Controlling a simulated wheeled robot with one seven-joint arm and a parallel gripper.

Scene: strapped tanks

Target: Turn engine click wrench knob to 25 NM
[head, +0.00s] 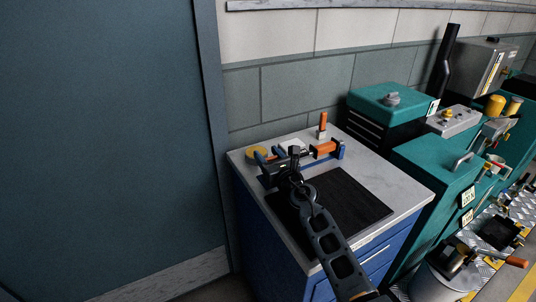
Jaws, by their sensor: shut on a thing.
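The click wrench (325,149), with an orange section and dark and blue parts, lies in a blue holder at the back of the grey worktop. My gripper (293,161) is at the left part of this assembly, reaching in from the front. It is shut on a part of the wrench there. My dark wrist and fingers cover that part, so the knob does not show clearly. The scale marks are too small to read.
A black mat (352,198) covers much of the worktop (398,178). A teal toolbox (385,103) and machines stand at right. A large dark panel (100,140) rises at left.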

